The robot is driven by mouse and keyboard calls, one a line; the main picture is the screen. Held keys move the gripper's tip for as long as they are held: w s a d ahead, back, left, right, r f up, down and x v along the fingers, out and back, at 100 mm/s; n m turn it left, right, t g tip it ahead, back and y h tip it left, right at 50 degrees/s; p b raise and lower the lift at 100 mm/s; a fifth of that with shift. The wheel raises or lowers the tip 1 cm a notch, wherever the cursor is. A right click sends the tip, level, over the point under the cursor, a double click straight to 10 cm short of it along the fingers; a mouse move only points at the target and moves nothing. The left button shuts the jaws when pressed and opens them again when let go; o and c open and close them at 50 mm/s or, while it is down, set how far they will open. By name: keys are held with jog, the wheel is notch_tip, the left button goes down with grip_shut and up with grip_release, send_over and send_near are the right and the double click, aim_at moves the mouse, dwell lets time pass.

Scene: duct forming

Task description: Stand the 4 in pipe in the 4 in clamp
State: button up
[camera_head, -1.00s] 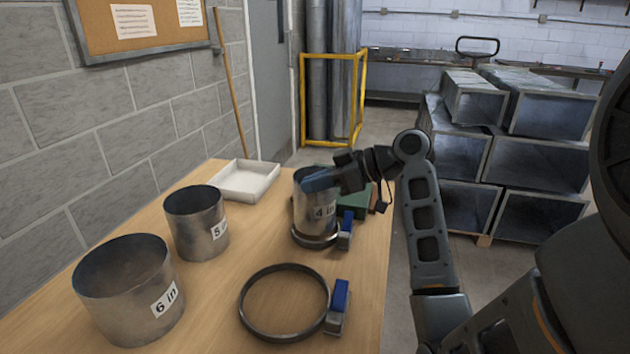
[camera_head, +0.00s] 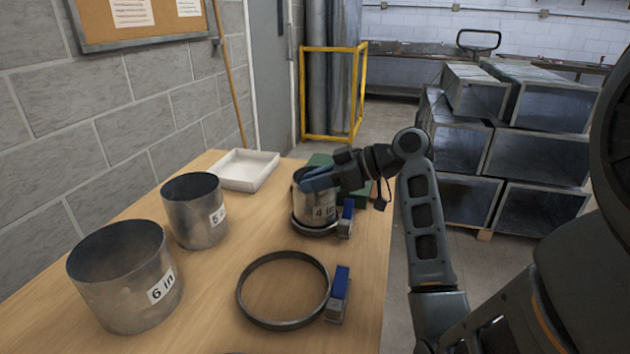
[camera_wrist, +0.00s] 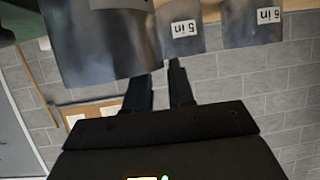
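The 4 in clamp (camera_head: 315,231), a dark ring with a blue lever (camera_head: 346,215), surrounds the pipe's lower end. Whether the bottom edge touches the table is hidden. My gripper (camera_head: 312,181) is at the pipe's top rim, shut on its wall. In the wrist view the pipe (camera_wrist: 100,45) is large, and one finger of my gripper (camera_wrist: 158,75) passes behind its wall while the other shows beside it.
An empty larger ring clamp (camera_head: 243,298) with a blue lever lies nearer. The 5 in pipe (camera_head: 190,215) and 6 in pipe (camera_head: 115,285) stand at left. A white tray (camera_head: 247,170) is behind; a green object (camera_head: 322,160) is partly hidden behind the 4 in pipe.

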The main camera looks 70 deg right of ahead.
jog(key=shift+o, duration=1.1)
jog(key=shift+s, duration=0.1)
jog(key=v, duration=0.7)
jog(key=shift+s+r+b, duration=0.15)
jog(key=shift+s+b, duration=0.1)
jog(key=shift+b, duration=0.15)
